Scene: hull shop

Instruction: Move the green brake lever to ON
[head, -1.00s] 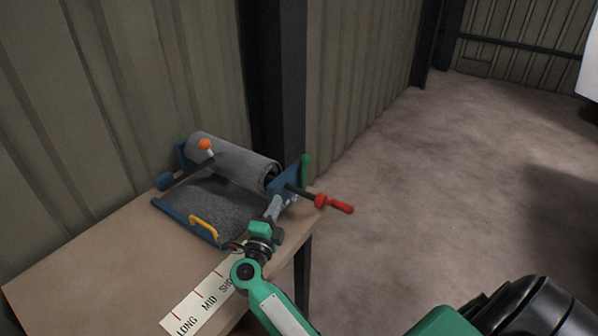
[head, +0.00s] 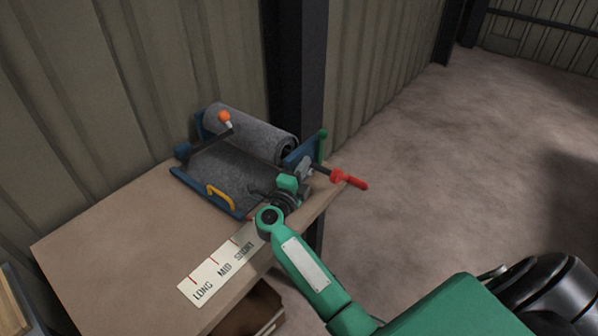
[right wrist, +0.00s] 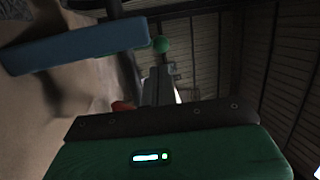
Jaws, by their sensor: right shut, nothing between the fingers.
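The green brake lever (head: 321,146) stands up at the right end of the blue-framed roller machine (head: 290,158) on the bench. Its round green knob (right wrist: 160,44) shows in the right wrist view, just past my fingers. My right gripper (head: 306,170) is shut and empty, close in front of the machine's right end plate and a little below the lever. I cannot tell whether it touches the lever. In the right wrist view my shut fingers (right wrist: 159,84) point toward the knob. No ON mark is readable. My left gripper is not in view.
A red crank handle (head: 350,180) sticks out to the right of the machine. An orange-knobbed arm (head: 224,117) and a yellow handle (head: 219,195) are on its left part. A LONG/MID/SHORT scale (head: 217,272) lies on the bench (head: 110,245). A dark post (head: 295,70) stands behind.

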